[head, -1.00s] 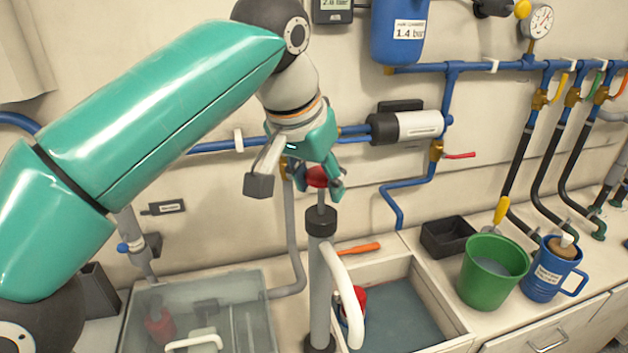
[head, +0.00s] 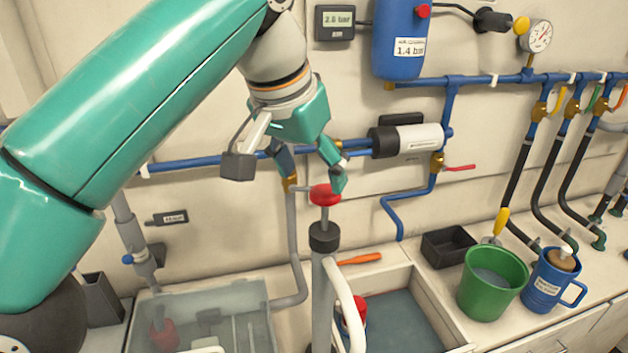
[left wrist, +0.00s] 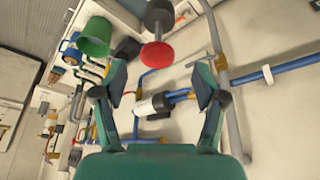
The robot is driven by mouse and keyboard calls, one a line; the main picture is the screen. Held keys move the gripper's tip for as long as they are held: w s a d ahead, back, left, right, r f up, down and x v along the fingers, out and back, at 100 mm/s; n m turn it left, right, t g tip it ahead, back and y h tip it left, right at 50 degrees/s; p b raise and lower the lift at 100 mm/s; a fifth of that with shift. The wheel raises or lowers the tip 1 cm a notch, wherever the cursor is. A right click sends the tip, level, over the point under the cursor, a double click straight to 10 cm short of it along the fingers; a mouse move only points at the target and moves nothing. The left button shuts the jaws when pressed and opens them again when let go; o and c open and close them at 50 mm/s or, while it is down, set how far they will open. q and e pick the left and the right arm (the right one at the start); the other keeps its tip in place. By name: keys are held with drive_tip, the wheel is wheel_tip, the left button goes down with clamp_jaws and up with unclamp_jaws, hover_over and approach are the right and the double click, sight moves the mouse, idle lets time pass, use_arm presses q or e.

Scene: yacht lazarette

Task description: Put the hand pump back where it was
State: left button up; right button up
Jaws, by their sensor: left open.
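The hand pump (head: 322,280) stands upright at the front middle, a grey tube with a black collar, a white curved spout and a round red knob (head: 325,195) on top. Its foot is cut off by the lower edge of the head view. My left gripper (head: 311,170) is open and empty, just above the knob, with one finger partly hidden. In the left wrist view the red knob (left wrist: 157,55) shows beyond the spread fingers, apart from them. My right gripper is not in view.
A clear bin (head: 248,300) is left of the pump, and a recessed tray (head: 440,300) with a red-capped item (head: 352,310) is right. An orange-handled tool (head: 358,259), black box (head: 447,246), green bucket (head: 490,283) and blue jug (head: 549,280) stand nearby. Blue pipes line the wall.

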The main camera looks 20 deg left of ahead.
use_arm(q)
drive_tip(key=p+v, duration=0.1)
drive_tip(key=v, duration=0.4)
drive_tip(key=shift+s+r+p, duration=0.1)
drive_tip(key=shift+r+p, duration=0.15)
drive_tip(key=shift+p, duration=0.15)
